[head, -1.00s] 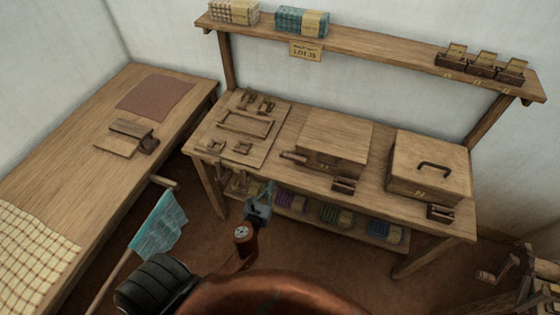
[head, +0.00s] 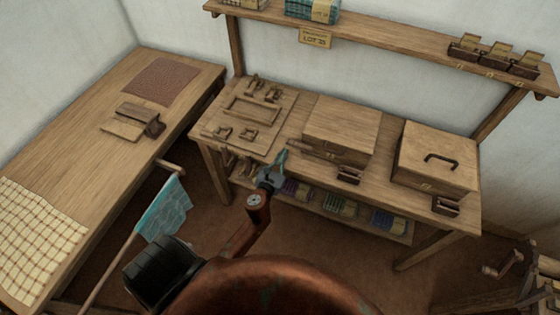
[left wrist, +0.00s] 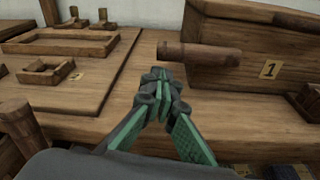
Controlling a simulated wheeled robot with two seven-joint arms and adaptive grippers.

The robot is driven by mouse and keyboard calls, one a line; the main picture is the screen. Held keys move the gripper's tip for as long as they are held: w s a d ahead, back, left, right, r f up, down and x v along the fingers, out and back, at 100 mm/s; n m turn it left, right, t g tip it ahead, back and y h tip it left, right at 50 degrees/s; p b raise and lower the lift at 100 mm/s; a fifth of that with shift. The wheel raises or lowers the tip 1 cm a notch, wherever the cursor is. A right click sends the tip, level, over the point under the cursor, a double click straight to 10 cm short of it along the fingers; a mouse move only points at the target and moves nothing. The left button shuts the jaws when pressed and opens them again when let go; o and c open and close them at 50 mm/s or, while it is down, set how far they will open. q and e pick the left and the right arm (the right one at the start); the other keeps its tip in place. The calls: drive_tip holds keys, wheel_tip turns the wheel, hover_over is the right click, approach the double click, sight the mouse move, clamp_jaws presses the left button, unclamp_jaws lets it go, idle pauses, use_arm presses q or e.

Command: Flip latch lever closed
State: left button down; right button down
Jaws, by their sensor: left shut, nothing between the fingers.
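A round wooden lever (left wrist: 198,53) juts out to the left from the box marked 1 (left wrist: 240,40) in the left wrist view. In the head view this box (head: 341,125) stands in the middle of the bench, and the lever is at its left front end, small and partly hard to make out. My left gripper (head: 282,158) is at the bench's front edge, just left of and below the lever. In the left wrist view its green fingertips (left wrist: 159,75) are together, empty, and look close below the lever's free end. Contact cannot be told. My right gripper is not in view.
A board with wooden frames (head: 245,130) lies left of the box. A lidded box with a dark handle (head: 432,160) stands to the right. Small wooden blocks (head: 348,175) sit before both boxes. A shelf (head: 400,45) runs above; a side table (head: 110,175) is left.

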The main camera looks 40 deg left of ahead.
use_arm(q)
drive_tip(key=shift+x, duration=1.8)
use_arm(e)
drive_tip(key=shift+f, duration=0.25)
use_arm(q)
drive_tip(key=shift+r, duration=0.1)
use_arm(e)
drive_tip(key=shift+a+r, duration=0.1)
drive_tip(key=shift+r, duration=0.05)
